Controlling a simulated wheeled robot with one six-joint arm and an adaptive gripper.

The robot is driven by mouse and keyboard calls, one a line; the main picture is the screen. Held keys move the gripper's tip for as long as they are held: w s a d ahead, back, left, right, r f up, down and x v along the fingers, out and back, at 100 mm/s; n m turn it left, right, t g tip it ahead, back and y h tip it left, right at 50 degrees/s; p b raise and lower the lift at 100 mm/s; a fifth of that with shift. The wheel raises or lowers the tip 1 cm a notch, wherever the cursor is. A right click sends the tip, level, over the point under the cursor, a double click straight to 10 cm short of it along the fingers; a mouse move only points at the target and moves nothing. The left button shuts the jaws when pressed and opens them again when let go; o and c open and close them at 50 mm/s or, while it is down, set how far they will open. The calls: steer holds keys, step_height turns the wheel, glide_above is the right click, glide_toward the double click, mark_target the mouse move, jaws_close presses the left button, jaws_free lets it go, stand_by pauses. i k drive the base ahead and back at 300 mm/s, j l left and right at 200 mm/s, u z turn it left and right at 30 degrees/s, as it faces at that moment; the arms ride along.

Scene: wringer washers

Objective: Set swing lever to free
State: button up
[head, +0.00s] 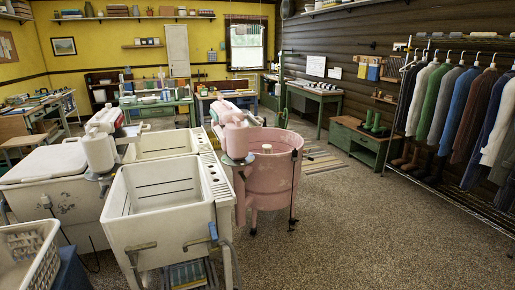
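No gripper of mine shows in the head view. A pink wringer washer (268,185) stands at the centre, with a pink and white wringer head (235,130) over its left rim on a grey bracket (237,159). A dark upright rod (293,190) with a knob runs down the tub's right side. A white washer (50,190) stands at the left, with a white wringer head (101,145) on its right side. Small levers near the brackets are too small to read. I cannot tell which part is the swing lever or how it is set.
White double tubs (160,235) stand between the washers. A white laundry basket (28,258) is at the lower left. A clothes rack (478,185) and a green bench (362,143) line the right wall. The speckled floor (360,235) right of the pink washer is clear.

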mark_target(241, 173)
steer(key=i+j+u, duration=0.1)
steer(key=i+j, duration=0.15)
steer(key=i, duration=0.3)
steer(key=i+j, duration=0.2)
steer(key=i, duration=0.4)
steer(key=i+j+u, duration=0.15)
steer(key=i, duration=0.4)
steer(key=i+j, duration=0.15)
steer(key=i, duration=0.35)
steer(key=i+j+z, duration=0.1)
steer(key=i, duration=0.4)
